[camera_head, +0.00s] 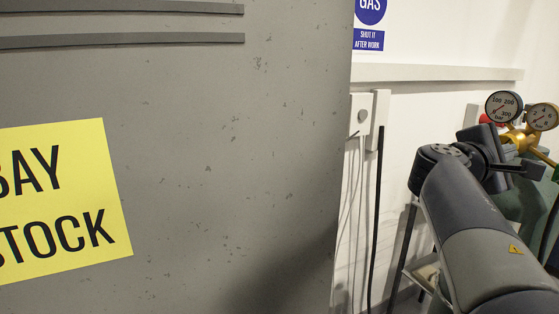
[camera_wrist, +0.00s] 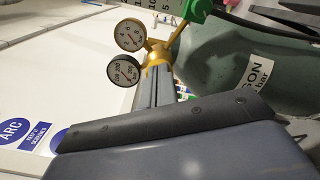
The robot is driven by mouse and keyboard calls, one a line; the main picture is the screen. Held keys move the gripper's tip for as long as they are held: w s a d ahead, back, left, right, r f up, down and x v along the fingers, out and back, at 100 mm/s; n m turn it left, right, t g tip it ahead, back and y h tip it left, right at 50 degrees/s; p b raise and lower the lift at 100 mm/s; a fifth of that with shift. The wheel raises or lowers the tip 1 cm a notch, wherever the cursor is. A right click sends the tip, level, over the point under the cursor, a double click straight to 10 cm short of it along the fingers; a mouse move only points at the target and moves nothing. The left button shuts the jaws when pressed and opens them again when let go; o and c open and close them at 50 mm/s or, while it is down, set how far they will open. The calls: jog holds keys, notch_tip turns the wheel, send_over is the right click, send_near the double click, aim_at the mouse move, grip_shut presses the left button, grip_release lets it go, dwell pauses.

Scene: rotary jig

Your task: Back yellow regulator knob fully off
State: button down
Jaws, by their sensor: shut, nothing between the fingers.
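The gold-yellow regulator (camera_head: 522,136) is at the right of the head view, with two round dial gauges on top. In the wrist view its gold body (camera_wrist: 158,50) is just beyond my gripper (camera_wrist: 154,72). The two grey fingers lie side by side, shut and empty, with their tips at or very near the gold body. I cannot tell whether they touch it. The knob cannot be told apart from the gold body; the fingers may hide it. The gauges (camera_wrist: 127,52) are left of the fingertips in the wrist view.
A green-grey gas cylinder (camera_wrist: 225,75) with a white label stands beside the regulator. A green part (camera_wrist: 198,10) and a black hose are near the fingers. A large grey cabinet (camera_head: 220,150) with a yellow sign fills the left of the head view. A white wall is behind.

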aim_at(513, 142)
jog(key=x, duration=0.5)
jog(key=shift+d, duration=0.1)
jog(key=shift+w, duration=0.3)
dwell(0.9)
jog(key=shift+w+r, duration=0.1)
jog(key=shift+r, duration=0.15)
jog(key=shift+w+a+r, duration=0.15)
jog(key=shift+a+r, duration=0.1)
jog(key=shift+r, duration=0.2)
jog(key=shift+d, duration=0.1)
